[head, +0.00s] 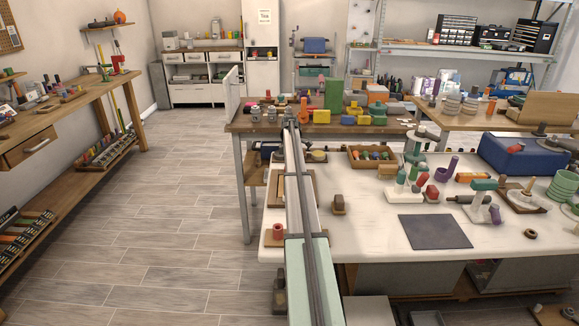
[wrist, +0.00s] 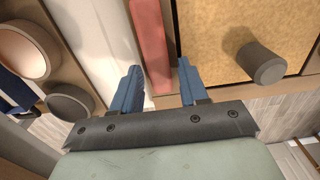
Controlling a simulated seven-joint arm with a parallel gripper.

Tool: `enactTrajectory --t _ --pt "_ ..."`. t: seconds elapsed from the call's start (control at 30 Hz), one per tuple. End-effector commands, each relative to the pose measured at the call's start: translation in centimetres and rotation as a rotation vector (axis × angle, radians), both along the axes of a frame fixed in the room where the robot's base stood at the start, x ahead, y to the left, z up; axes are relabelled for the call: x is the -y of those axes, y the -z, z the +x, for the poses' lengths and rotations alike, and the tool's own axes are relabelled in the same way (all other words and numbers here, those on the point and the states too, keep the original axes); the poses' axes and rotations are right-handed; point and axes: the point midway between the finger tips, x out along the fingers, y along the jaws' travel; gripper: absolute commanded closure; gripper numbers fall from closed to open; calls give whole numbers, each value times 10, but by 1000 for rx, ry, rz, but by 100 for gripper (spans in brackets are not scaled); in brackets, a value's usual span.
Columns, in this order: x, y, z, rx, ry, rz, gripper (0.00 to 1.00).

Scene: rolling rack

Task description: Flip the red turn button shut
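The red turn button (wrist: 151,42) is a long flat red bar in the wrist view. It runs up and down the picture beside the left edge of a tan door panel (wrist: 215,35), with its upper end cut off by the frame. A dark round knob (wrist: 266,64) stands out from the panel. My gripper (wrist: 158,68) is open, its two blue fingers apart on either side of the bar's lower end. I cannot tell whether either finger touches the bar. In the head view my arm hides most of this area, and I cannot make out the button there.
In the wrist view, round pale and dark objects (wrist: 68,103) are at the left, near my left finger. In the head view, a white worktable (head: 370,240) with tools and a dark mat (head: 435,231) lies right of my arm. Open floor (head: 170,200) is at the left.

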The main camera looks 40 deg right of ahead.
Motion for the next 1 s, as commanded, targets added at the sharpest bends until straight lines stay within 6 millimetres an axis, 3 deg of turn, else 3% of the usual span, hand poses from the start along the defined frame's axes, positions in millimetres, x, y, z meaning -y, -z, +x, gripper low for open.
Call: enactTrajectory --t 0.07,0.43,1.0 --pt "0 0 0 0 0 0 64" --pt "0 0 0 0 0 0 100" --pt "-1 0 -1 0 -26 0 100"
